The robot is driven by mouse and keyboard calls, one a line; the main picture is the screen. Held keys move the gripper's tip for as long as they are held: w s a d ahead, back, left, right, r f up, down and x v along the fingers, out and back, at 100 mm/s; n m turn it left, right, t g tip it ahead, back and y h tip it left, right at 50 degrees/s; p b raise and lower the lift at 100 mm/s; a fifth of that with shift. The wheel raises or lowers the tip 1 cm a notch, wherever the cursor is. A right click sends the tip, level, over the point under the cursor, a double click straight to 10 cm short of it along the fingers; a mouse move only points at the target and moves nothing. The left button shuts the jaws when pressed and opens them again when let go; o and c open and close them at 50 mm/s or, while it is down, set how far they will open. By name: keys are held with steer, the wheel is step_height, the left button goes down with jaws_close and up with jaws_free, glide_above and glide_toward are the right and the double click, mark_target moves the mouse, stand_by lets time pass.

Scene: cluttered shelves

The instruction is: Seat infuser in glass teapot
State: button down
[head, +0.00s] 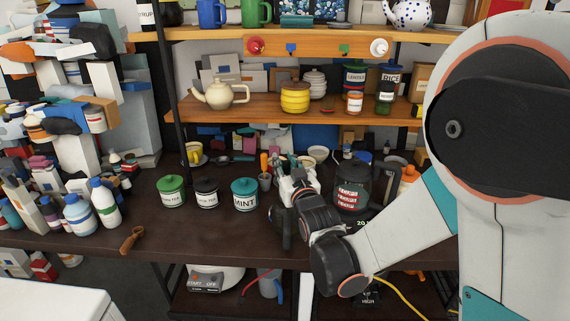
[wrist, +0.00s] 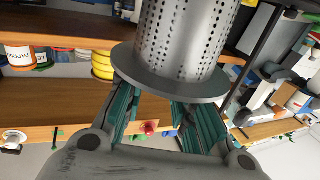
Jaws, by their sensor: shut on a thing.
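The infuser (wrist: 185,40) is a grey perforated metal cylinder with a wide flat rim, filling the upper middle of the wrist view. My gripper (wrist: 162,100) is shut on it at the rim end, with teal-lined fingers on both sides. In the head view my gripper (head: 298,180) is over the back half of the counter; the infuser cannot be made out clearly there. A dark see-through vessel with a handle (head: 352,190) stands just right of my gripper. It looks like glass, but I cannot tell for sure that it is the teapot. The infuser's grip contact is partly hidden.
Green (head: 172,190), black (head: 206,192) and teal MINT (head: 244,194) canisters stand left of my gripper. The counter front left of my gripper is mostly clear.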

steer(key=shift+f, duration=0.25)
stand_by(0.4)
steer(key=shift+f, duration=0.3)
steer(key=shift+f, duration=1.35)
steer(key=shift+f, duration=0.35)
steer(key=shift+f, duration=0.7)
steer(key=shift+f, duration=0.35)
steer(key=shift+f, duration=0.3)
steer(key=c, duration=1.2)
jaws_free()
